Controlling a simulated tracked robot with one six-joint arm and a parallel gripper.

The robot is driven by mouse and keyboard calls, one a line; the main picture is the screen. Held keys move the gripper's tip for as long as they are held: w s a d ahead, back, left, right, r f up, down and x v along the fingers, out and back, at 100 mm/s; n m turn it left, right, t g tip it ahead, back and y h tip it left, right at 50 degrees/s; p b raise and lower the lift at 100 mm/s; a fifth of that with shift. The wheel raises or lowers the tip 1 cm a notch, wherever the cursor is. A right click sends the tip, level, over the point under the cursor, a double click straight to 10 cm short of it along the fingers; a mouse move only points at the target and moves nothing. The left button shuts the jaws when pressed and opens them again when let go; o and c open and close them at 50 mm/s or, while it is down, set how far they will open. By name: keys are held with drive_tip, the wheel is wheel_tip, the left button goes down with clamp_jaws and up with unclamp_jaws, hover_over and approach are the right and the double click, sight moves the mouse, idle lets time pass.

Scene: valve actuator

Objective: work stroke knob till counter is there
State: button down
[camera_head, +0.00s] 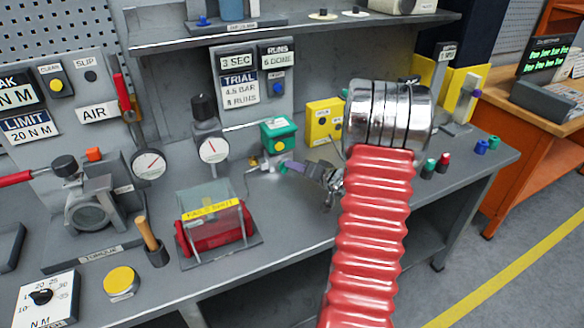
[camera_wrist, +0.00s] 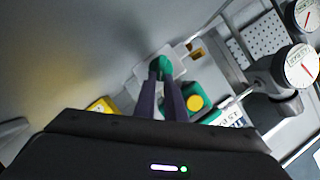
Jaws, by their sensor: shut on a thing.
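A small green knob (camera_wrist: 160,64) shows between my fingertips in the wrist view, in front of a pale plate. My gripper (camera_wrist: 161,78) has dark purple fingers closed on this knob. In the head view my gripper (camera_head: 289,167) reaches in from the right, just below a green box with a yellow button (camera_head: 278,136). Most of the knob is hidden there behind my fingers. A counter plate (camera_head: 278,54) on the back panel appears to read "RUNS 6 DONE". Beside it, a trial card (camera_head: 239,90) reads "4.5 BAR 8 RUNS".
A yellow box (camera_head: 325,121) stands right of the green box. A round gauge (camera_head: 212,149) with a black knob stands to the left. A clear-covered red part (camera_head: 213,226) sits in front. Small coloured caps (camera_head: 443,160) stand at the bench's right. My arm covers the middle right.

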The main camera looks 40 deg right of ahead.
drive_tip(key=shift+d+f+m+t+y, duration=0.15)
drive_tip(key=shift+m+t+y, duration=0.15)
drive_tip(key=shift+m, duration=0.4)
